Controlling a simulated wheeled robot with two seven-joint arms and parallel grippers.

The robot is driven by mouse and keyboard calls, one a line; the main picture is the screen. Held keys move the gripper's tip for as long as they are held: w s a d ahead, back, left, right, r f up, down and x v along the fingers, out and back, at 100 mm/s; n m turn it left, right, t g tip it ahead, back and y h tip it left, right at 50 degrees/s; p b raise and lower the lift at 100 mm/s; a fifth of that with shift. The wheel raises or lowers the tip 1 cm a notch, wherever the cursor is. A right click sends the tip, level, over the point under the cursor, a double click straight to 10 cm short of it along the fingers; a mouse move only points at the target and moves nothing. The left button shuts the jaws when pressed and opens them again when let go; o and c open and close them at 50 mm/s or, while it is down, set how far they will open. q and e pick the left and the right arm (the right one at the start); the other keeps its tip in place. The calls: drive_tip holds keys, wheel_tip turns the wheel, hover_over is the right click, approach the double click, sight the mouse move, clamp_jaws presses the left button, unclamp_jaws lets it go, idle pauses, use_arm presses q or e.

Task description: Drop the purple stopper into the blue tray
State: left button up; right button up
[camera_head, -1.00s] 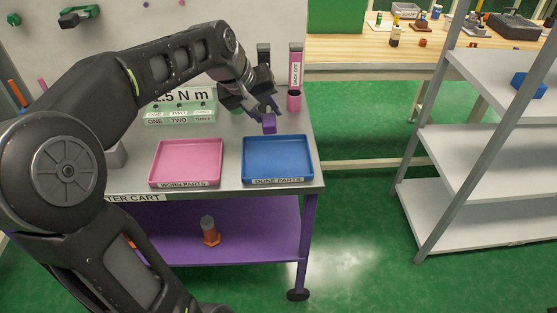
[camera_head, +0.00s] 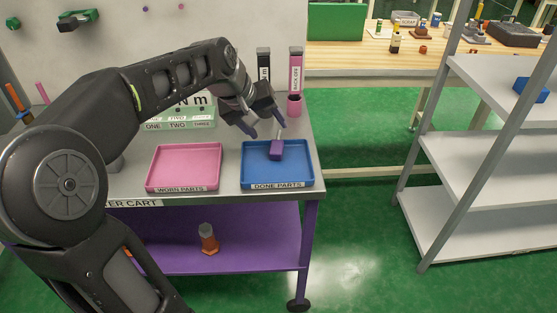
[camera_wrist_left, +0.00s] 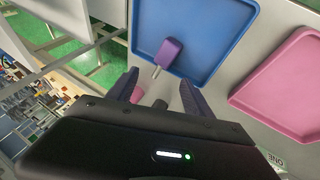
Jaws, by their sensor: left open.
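The purple stopper (camera_head: 276,150) has a block-shaped head and a thin pale stem. It shows within the outline of the blue tray (camera_head: 246,178), marked DONE PARTS, and I cannot tell whether it touches the tray floor. In the left wrist view the stopper (camera_wrist_left: 169,51) shows over the blue tray (camera_wrist_left: 205,68), its stem pointing back toward the fingers. My left gripper (camera_head: 267,129) is open and empty, above the tray's back edge. Its fingers show spread in the wrist view (camera_wrist_left: 158,93), apart from the stopper's head. My right gripper is not in view.
A pink tray (camera_head: 183,188), marked WORN PARTS, lies left of the blue tray on the grey cart top (camera_head: 228,158). Upright labelled holders (camera_head: 296,72) stand behind. A grey shelf unit (camera_head: 480,145) stands to the right, with open green floor between.

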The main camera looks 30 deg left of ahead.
use_arm(q)
drive_tip(key=shift+r, duration=0.1)
drive_tip(key=v, duration=0.7)
drive_tip(key=shift+s+r+p, duration=0.2)
drive_tip(key=shift+r+p, duration=0.1)
drive_tip(key=shift+p, duration=0.15)
idle(0.5)
